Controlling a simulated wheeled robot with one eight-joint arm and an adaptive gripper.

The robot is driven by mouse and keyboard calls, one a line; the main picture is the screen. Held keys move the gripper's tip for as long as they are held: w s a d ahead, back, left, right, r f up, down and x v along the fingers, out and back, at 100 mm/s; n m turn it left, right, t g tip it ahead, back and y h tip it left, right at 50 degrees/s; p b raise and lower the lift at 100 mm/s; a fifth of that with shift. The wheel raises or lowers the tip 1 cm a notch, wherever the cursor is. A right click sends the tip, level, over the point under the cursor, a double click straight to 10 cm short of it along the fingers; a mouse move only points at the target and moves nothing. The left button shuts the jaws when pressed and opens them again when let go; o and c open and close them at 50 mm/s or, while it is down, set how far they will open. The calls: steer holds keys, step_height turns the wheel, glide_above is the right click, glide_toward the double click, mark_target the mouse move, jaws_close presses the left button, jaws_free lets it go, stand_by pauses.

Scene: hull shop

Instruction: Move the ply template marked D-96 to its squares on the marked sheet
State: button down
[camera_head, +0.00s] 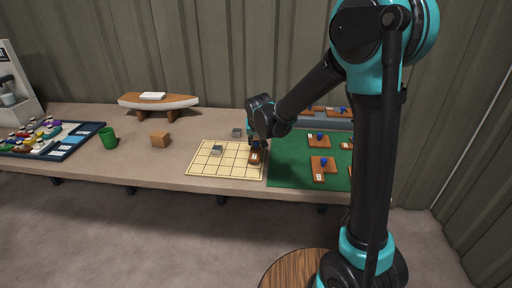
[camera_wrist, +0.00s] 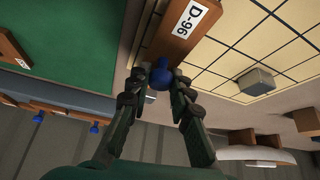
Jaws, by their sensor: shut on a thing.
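My gripper (camera_head: 257,143) is over the right edge of the marked sheet (camera_head: 202,165), a pale yellow board with a dark square grid. In the wrist view, my gripper (camera_wrist: 160,82) is shut on the blue knob (camera_wrist: 161,75) of the brown ply template (camera_wrist: 176,37), whose white label reads D-96. The template (camera_head: 255,158) shows at the sheet's right side in the head view, partly hidden by my gripper. I cannot tell whether it touches the sheet. A grey block (camera_wrist: 257,82) sits on the sheet; the head view shows it (camera_head: 217,150) at the sheet's upper left.
A green mat (camera_head: 285,175) with other brown templates (camera_head: 322,167) lies right of the sheet. A small grey block (camera_head: 237,132) stands behind the sheet. A wooden block (camera_head: 160,139), a green cup (camera_head: 108,138) and a boat model (camera_head: 158,103) stand left and behind.

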steer(key=shift+f, duration=1.15)
steer(key=c, duration=1.4)
jaws_free()
steer(key=shift+f, duration=0.1)
steer(key=shift+o, duration=0.2)
steer(key=v, duration=1.2)
steer(key=shift+m+g+h, duration=0.5)
steer(key=shift+m+g, duration=0.2)
steer(key=s+d+f, duration=0.2)
steer(key=s+d, duration=0.2)
steer(key=d, duration=0.3)
steer(key=s+d+f, duration=0.3)
steer(key=s+d, duration=0.2)
steer(key=d, duration=0.1)
steer(key=s+d+f, duration=0.3)
steer(key=s+d, duration=0.1)
steer(key=d, duration=0.3)
steer(key=shift+s+d+f, duration=0.1)
steer(key=shift+s+d, duration=0.1)
steer(key=shift+d, duration=0.1)
steer(key=s+d+f, duration=0.4)
steer(key=s, duration=0.4)
steer(key=shift+d+f, duration=0.2)
